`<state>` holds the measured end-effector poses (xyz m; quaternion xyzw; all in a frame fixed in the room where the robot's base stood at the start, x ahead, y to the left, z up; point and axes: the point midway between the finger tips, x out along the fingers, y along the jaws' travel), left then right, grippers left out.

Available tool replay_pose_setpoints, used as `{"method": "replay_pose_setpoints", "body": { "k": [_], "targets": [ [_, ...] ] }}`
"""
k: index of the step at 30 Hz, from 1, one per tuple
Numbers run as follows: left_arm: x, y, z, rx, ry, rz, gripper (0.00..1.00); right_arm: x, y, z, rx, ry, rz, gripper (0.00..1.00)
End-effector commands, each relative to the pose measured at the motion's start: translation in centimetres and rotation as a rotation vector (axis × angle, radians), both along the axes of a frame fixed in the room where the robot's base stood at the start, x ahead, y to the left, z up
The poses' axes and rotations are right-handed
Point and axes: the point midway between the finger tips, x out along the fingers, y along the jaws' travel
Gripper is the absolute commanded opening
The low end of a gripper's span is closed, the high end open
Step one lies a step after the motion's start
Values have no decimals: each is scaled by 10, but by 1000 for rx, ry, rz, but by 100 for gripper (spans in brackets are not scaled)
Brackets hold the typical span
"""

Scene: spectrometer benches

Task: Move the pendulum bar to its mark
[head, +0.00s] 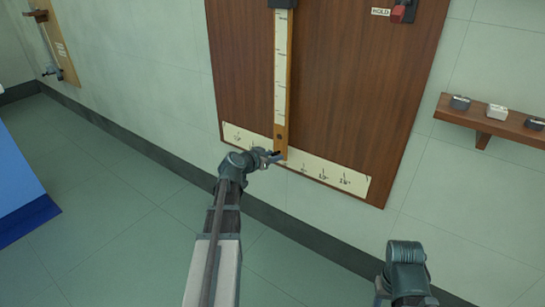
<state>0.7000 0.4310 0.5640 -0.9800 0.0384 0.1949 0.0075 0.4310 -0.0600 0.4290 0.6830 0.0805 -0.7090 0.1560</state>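The pendulum bar (281,100), a long wooden bar with a cream ruled strip, hangs nearly upright against the brown board (350,90). Its lower end lies over a cream scale strip (345,182) with dark marks, left of the strip's middle. My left gripper (276,157) is at the bar's lower end, with its fingertips touching or very close to it. Whether the fingers are shut on the bar is too small to tell. My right arm shows at the bottom right, but its gripper is not visible. The mark meant by the task cannot be told apart among the strip's marks.
A red switch (400,13) beside a "HOLD" label (381,12) sits at the board's upper right. A wooden shelf (500,125) with small blocks is on the right wall. A blue surface (25,180) is at the left. The floor between is clear.

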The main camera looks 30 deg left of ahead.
Motion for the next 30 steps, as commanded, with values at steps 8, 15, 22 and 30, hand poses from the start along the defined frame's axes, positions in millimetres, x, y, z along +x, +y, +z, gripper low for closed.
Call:
{"method": "replay_pose_setpoints", "body": {
  "k": [8,15,22,30],
  "targets": [
    [0,0,0,0,0,0,0,0,0,0,0,0,0,50],
    [0,0,0,0,0,0,0,0,0,0,0,0,0,50],
    [0,0,0,0,0,0,0,0,0,0,0,0,0,50],
    [0,0,0,0,0,0,0,0,0,0,0,0,0,50]
  ]
}}
